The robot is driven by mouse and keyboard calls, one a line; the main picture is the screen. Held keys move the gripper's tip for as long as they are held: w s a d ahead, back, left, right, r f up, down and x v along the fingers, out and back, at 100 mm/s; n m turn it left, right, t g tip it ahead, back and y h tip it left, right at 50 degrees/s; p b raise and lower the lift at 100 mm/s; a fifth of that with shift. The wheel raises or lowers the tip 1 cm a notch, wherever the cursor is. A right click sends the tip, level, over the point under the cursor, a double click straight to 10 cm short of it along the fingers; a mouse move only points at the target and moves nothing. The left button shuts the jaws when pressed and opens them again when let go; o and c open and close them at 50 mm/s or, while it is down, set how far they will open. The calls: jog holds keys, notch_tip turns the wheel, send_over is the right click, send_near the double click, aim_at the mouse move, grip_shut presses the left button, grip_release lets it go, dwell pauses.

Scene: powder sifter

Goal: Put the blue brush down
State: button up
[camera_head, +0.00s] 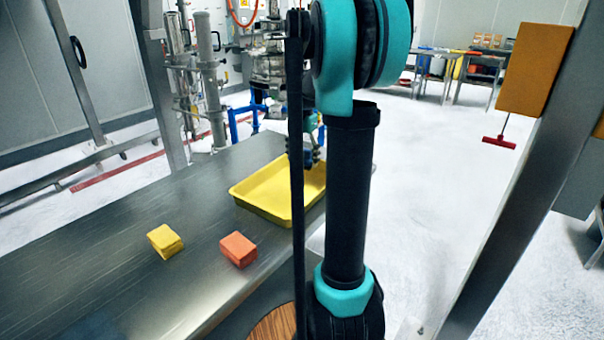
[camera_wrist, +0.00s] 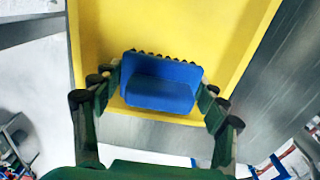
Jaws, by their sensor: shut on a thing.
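The blue brush (camera_wrist: 160,85) is between the two fingers of my gripper (camera_wrist: 160,93) in the wrist view. My gripper is shut on it, with a finger at each side. The brush is over the near end of the yellow tray (camera_wrist: 215,30); I cannot tell whether it touches the tray. In the head view the yellow tray (camera_head: 262,207) lies on the metal table, and the brush (camera_head: 309,156) shows as a small dark blue shape above its far right end. My arm partly hides the tray's right side and the gripper there.
A yellow block (camera_head: 165,241) and an orange block (camera_head: 238,249) lie on the metal table (camera_head: 110,262) left of and nearer than the tray. The table's left part is clear. Sifter equipment (camera_head: 270,65) stands behind the table. A metal post (camera_head: 520,200) rises at the right.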

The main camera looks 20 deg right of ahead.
aim_at(303, 148)
jog(key=shift+f, duration=2.95)
jog(key=shift+f, duration=0.15)
jog(key=o, duration=1.2)
notch_tip(303, 148, up, 12)
jog(key=shift+r, duration=0.15)
